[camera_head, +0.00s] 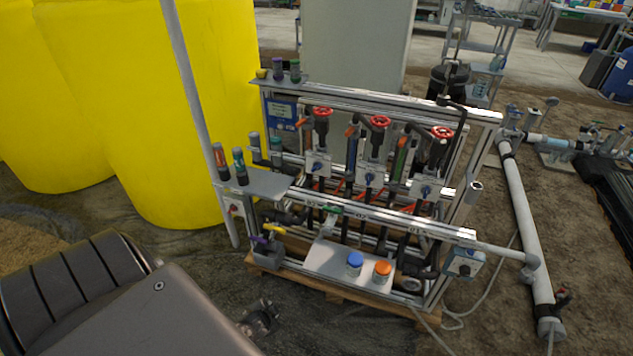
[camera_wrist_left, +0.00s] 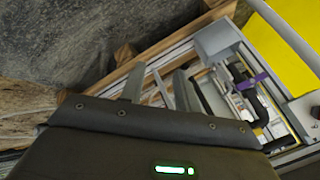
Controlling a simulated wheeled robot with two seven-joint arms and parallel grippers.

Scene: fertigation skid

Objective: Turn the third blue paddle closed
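Three small blue paddles sit on pale valve blocks across the middle of the skid: the first (camera_head: 317,167) at left, the second (camera_head: 370,178) in the middle, the third (camera_head: 427,190) at right. The third is small here, so its exact angle is hard to read. My left gripper (camera_head: 260,319) is low in front of the skid's left end, well apart from the paddles, and partly hidden by my arm. In the left wrist view its two fingers (camera_wrist_left: 158,88) stand apart with nothing between them. No paddle is clear in that view. My right gripper is out of view.
Red handwheels (camera_head: 380,122) stand above the paddles. A front rail (camera_head: 400,224) crosses before them. A blue-lidded jar (camera_head: 355,262) and an orange-lidded jar (camera_head: 382,271) stand on a low tray. Yellow tanks (camera_head: 165,120) are left; a white pipe (camera_head: 525,220) runs right.

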